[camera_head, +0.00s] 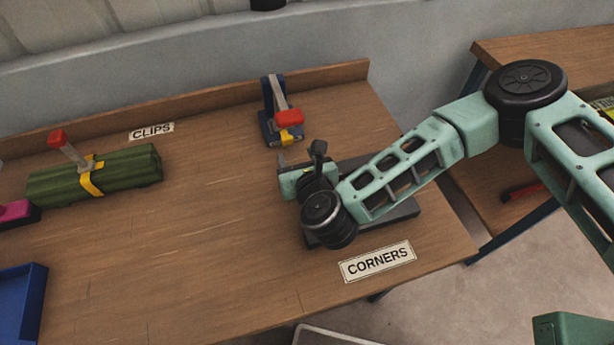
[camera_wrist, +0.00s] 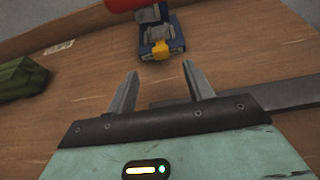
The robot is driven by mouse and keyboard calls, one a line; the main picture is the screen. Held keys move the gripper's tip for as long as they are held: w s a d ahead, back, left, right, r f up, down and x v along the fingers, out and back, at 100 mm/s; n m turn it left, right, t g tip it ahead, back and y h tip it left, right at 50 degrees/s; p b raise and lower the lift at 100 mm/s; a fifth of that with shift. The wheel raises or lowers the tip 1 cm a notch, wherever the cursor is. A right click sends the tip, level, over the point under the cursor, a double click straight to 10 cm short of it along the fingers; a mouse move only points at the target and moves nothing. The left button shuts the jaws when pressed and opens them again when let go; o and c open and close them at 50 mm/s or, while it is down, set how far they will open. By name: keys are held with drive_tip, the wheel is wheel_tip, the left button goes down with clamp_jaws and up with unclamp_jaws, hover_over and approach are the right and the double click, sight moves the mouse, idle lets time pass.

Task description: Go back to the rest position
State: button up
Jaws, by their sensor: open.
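My gripper (camera_head: 302,162) is over the right part of the wooden table (camera_head: 220,235), near the sign reading CORNERS (camera_head: 377,262). In the wrist view its two fingers (camera_wrist: 160,90) stand apart with nothing between them. A dark grey flat plate (camera_head: 395,212) lies under my wrist and is partly hidden by it; its edge also shows in the wrist view (camera_wrist: 300,92). A blue clamp-like device (camera_head: 270,122) with a red-ended lever and a yellow part stands beyond the fingers, apart from them.
A green ribbed block (camera_head: 125,168) with a yellow band and red-tipped lever lies by the CLIPS sign (camera_head: 151,131). A blue tray (camera_head: 38,290) and a pink-topped object (camera_head: 15,210) are at the left. Another wooden bench (camera_head: 540,45) stands right. The table's middle is clear.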

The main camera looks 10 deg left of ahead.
drive_tip(key=b+v, duration=0.1)
drive_tip(key=v, duration=0.7)
drive_tip(key=shift+w, duration=0.1)
